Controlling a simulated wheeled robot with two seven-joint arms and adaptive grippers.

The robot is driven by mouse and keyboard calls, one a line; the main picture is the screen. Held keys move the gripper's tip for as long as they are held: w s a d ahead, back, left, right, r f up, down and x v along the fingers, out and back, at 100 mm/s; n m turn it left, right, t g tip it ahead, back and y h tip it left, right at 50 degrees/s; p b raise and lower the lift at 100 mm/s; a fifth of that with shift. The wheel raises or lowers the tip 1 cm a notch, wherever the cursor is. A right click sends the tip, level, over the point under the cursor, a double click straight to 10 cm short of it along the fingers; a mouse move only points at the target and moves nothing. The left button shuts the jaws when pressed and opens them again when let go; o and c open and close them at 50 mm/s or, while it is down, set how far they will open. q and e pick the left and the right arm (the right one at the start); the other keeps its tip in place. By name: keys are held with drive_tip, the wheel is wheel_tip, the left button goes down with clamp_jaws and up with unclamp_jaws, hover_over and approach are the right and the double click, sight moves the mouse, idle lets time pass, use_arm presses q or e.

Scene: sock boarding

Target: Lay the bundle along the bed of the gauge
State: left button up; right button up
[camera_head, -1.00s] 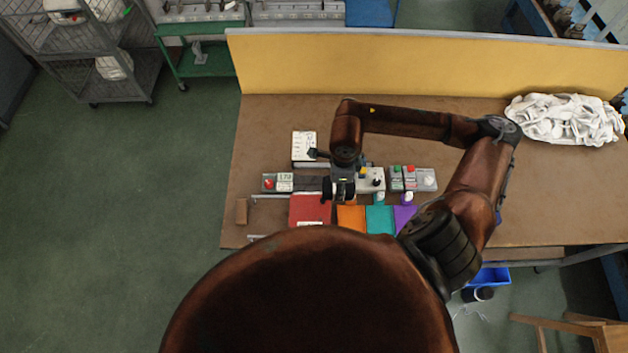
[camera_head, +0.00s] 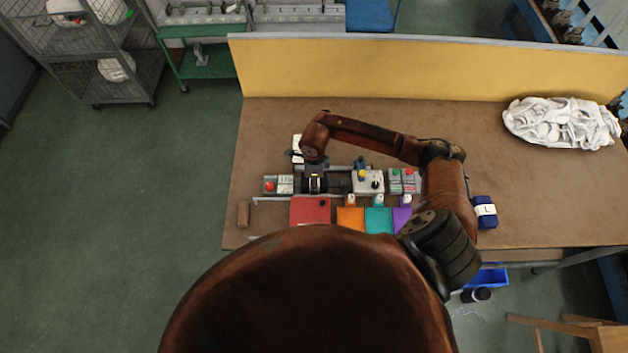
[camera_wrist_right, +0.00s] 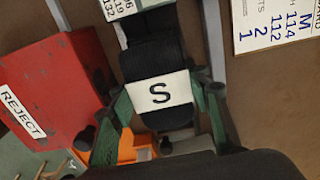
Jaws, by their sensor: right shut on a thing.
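My right gripper (camera_wrist_right: 160,110) is shut on a black bundle (camera_wrist_right: 150,62) with a white band marked S. Its green fingers stand on either side of the bundle in the right wrist view. In the head view my right gripper (camera_head: 314,182) is over the dark bed of the gauge (camera_head: 338,186), left of the middle of the row of grey units. The bundle runs lengthwise in line with a dark strip beyond it in the wrist view. I cannot tell whether it touches the bed. My left gripper is not in view.
A red REJECT bin (camera_head: 310,211) and orange (camera_head: 350,218), teal (camera_head: 379,220) and purple (camera_head: 401,219) bins stand in front of the gauge. A blue bundle marked L (camera_head: 485,212) lies right of my arm. A white cloth pile (camera_head: 562,124) is at the back right.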

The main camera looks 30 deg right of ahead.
drive_tip(key=shift+f, duration=0.15)
drive_tip(key=shift+f, duration=0.1)
drive_tip(key=o, duration=1.3)
drive_tip(key=shift+c, duration=0.2)
drive_tip(key=shift+r, duration=0.2)
wheel_tip(320, 180, up, 12)
drive_tip(key=b, duration=0.1)
drive_tip(key=shift+b, duration=0.3)
